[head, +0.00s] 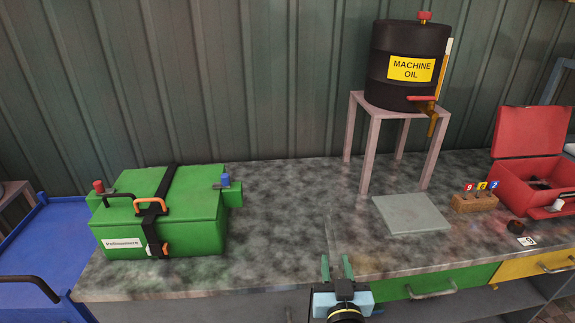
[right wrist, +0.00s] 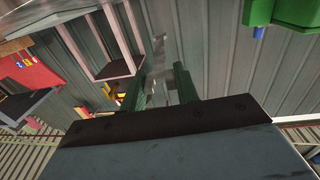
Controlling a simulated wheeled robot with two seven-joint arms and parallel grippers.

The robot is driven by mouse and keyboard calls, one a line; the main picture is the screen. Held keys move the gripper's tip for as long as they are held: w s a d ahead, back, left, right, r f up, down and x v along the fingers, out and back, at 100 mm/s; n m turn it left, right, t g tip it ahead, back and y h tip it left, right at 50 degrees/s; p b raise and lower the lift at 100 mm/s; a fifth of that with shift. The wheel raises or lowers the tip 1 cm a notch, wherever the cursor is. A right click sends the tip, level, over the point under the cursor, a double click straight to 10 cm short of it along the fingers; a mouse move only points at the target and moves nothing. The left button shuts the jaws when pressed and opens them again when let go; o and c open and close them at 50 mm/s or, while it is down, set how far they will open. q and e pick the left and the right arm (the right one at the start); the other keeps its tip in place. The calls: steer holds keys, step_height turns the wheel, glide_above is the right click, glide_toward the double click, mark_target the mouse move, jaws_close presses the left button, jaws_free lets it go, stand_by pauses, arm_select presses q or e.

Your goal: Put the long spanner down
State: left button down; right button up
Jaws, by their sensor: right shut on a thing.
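My right gripper (head: 338,268) is at the front edge of the workbench, low in the middle of the head view, with its two green fingers pointing away from me. In the right wrist view, the fingers (right wrist: 163,82) are shut on a grey metal spanner (right wrist: 159,58), which sticks out beyond the fingertips. My left gripper is not in view.
The workbench top (head: 285,220) is bare between a green box (head: 190,222) and a flat grey plate (head: 410,213). Behind the plate, a black oil drum (head: 400,50) stands on a tall stand (head: 367,150). A red toolbox (head: 525,180) and small wooden block (head: 475,203) are at right.

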steer(key=s+d+r+y+b, duration=0.1)
steer(key=s+d+r, duration=0.3)
steer(key=d+r, duration=0.2)
steer(key=shift+s+d+r+n+b, duration=0.3)
steer(key=shift+s+r+n+b, duration=0.1)
steer(key=shift+r, duration=0.8)
steer(key=shift+m+h, duration=0.3)
steer(key=shift+h, duration=0.1)
steer(key=w+a+f, duration=0.1)
steer(key=a+f, duration=0.1)
steer(key=f, duration=0.1)
steer(key=w+a+f+p, duration=0.1)
steer(key=w+a+f, duration=0.1)
steer(key=f, duration=0.1)
steer(key=w+a+f+p, duration=0.1)
steer(key=w+a+f, duration=0.1)
steer(key=a+f, duration=0.1)
steer(key=shift+r, duration=0.1)
step_height(320, 180, down, 10)
steer(key=b, duration=0.6)
steer(key=shift+r, duration=0.2)
